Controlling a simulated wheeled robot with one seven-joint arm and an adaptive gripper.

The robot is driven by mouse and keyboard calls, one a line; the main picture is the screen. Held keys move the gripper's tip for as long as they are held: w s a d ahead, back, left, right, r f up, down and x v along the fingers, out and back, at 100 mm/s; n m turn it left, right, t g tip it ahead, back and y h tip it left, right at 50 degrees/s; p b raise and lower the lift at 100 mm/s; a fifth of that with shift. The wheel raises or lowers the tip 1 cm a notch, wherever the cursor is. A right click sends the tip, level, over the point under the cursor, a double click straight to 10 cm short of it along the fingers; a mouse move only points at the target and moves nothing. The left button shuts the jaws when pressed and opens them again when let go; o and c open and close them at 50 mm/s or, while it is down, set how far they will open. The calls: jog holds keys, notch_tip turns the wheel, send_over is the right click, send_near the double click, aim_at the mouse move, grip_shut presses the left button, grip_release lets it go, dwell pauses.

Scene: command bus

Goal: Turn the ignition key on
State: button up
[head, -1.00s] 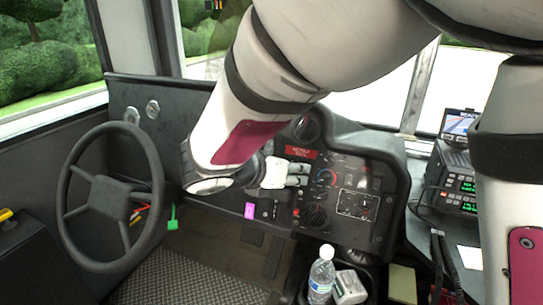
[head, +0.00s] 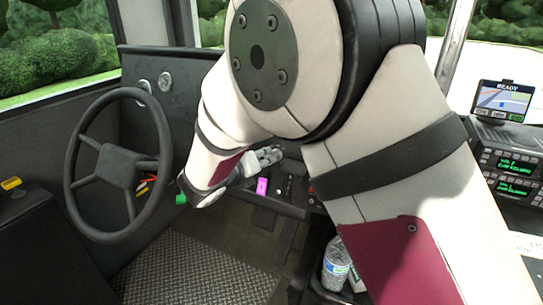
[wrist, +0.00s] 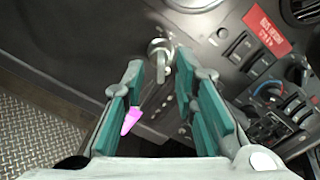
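A silver key-like piece (wrist: 160,55), apparently the ignition key, stands on the dark dashboard in the wrist view. My gripper (wrist: 161,68) is open, its two teal-padded fingers pointing at the dashboard on either side of this piece. I cannot tell whether the fingertips touch it. A pink tag (wrist: 132,121) shows beside the left finger; I cannot tell what it is attached to. In the head view my gripper (head: 266,157) is at the dashboard right of the steering wheel, just above the pink tag (head: 262,186). The key is hidden there.
The steering wheel (head: 118,166) is to the left, with a green tag (head: 181,199) beside it. Switches and a red label (wrist: 267,30) are right of the fingers. A water bottle (head: 336,264) stands low, near my arm. A radio unit (head: 510,165) is at the right.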

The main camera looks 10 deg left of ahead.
aim_at(265, 157)
jog(key=shift+b+x, duration=0.4)
jog(key=shift+x, duration=1.75)
grip_shut()
